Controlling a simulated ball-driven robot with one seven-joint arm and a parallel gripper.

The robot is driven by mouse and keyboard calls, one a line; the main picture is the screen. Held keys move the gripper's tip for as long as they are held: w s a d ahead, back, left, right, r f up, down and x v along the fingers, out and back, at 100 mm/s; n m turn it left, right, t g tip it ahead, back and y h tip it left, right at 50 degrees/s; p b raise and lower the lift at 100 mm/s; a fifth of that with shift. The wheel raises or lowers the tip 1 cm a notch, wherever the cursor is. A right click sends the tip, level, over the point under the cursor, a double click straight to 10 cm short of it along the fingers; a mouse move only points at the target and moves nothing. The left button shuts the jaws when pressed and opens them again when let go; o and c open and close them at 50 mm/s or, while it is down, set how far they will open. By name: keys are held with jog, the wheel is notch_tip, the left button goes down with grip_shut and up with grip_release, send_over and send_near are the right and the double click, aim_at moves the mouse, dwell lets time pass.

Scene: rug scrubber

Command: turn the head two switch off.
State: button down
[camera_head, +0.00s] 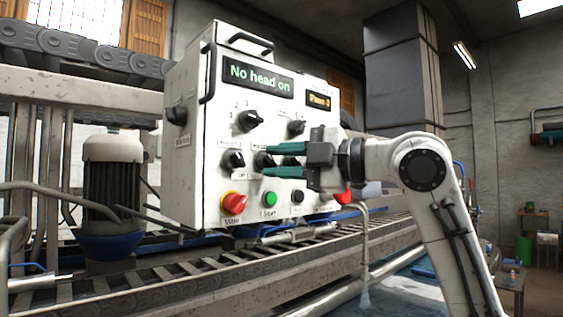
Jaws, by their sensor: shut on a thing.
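The white control box (205,190) faces me with several dark rotary switches and a display (257,77) reading "No head on". My gripper (268,161) comes in from the right, its green fingers one above the other at the panel. It is shut on a dark rotary switch (262,159) in the middle row, mostly hidden by the fingers. Its label is too small to read, so I cannot tell by print whether it is the head two switch. Another dark switch (233,160) sits just left, and two more (247,121) (296,128) sit above.
Below my fingers are a red knob (233,203), a green button (270,199) and a black button (297,196). A small display (319,100) glows orange. A roller conveyor (200,276) runs below the box.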

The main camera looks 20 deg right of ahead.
jog(key=c, duration=0.9)
grip_release()
jog(key=shift+o, duration=0.2)
jog(key=b+v, duration=0.2)
jog(key=v, duration=0.8)
jog(key=shift+s+d, duration=0.15)
jog(key=shift+s, duration=0.2)
